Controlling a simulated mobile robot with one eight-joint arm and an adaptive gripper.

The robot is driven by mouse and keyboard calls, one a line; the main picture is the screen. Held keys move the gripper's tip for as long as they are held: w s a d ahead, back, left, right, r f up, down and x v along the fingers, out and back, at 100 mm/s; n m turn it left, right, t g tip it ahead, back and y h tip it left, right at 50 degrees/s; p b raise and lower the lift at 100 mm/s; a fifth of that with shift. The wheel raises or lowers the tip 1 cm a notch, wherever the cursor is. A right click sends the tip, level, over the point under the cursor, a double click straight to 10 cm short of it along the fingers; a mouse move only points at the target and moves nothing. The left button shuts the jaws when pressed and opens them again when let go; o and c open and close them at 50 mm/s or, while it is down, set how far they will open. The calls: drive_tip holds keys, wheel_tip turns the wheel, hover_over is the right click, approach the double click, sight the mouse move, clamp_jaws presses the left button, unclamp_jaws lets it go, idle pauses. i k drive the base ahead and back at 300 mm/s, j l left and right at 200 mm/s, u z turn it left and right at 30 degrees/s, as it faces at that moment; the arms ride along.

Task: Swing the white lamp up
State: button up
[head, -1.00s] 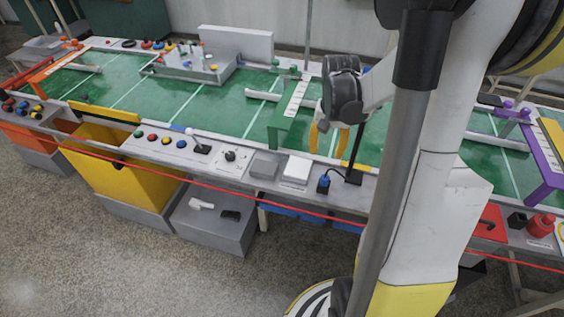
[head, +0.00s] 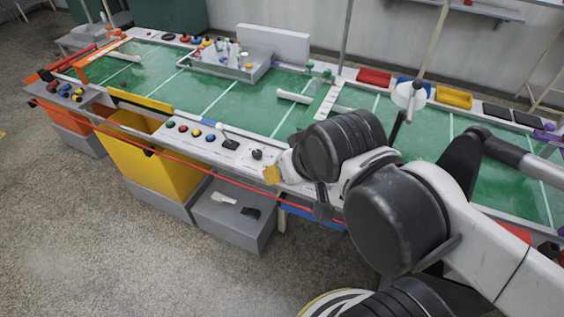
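A white round lamp-like head (head: 409,95) on a thin black arm stands over the green table, right of centre in the head view. I take it for the white lamp; its lower end is hidden behind my arm.
The green table (head: 215,95) has a front ledge with coloured buttons and a black knob (head: 257,155). A red hose (head: 185,162) hangs along the front. Floor at left is clear.

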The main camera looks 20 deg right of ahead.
sight(413, 96)
drive_tip(key=z, duration=1.5)
